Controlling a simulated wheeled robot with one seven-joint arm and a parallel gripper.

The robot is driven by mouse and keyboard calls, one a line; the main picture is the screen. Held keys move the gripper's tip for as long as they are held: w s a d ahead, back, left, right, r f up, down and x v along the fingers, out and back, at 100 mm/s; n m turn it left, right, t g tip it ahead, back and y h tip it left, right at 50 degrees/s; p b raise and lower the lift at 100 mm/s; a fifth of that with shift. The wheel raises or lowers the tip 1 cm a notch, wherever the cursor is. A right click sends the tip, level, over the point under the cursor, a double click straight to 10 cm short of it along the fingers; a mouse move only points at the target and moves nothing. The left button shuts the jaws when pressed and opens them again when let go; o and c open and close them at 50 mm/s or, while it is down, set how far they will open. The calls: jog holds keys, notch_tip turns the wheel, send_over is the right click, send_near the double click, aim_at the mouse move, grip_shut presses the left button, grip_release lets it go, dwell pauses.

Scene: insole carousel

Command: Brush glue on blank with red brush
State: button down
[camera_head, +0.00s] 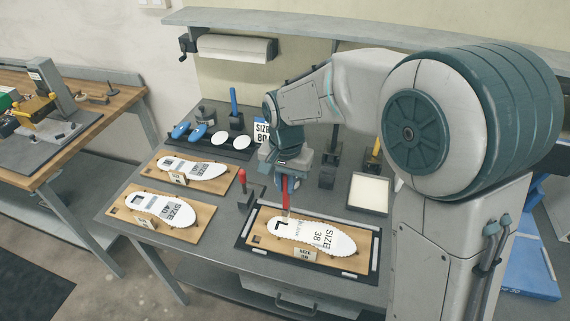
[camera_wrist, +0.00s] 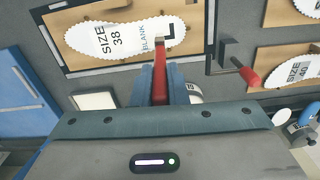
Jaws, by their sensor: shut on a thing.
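My gripper (camera_head: 286,181) is shut on the red brush (camera_head: 286,192) and holds it upright over the blank. In the wrist view the red brush (camera_wrist: 160,75) stands between the blue fingers of my gripper (camera_wrist: 163,85). The white blank (camera_head: 312,236) is marked SIZE 38 and lies on a wooden board in a black frame. In the wrist view the blank (camera_wrist: 105,42) shows the word BLANK and a black corner mark. The brush tip is at the blank's heel end by that mark; I cannot tell if it touches.
Two wooden boards with white insoles (camera_head: 176,208) (camera_head: 190,169) lie at the left. A red-handled clamp (camera_head: 243,183) stands left of the framed board. A white pad tray (camera_head: 369,192) is at its back right. A rack (camera_head: 210,142) with blue and white pieces stands behind.

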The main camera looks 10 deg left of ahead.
jog(key=shift+r+p, duration=1.25)
jog(key=shift+r, duration=0.85)
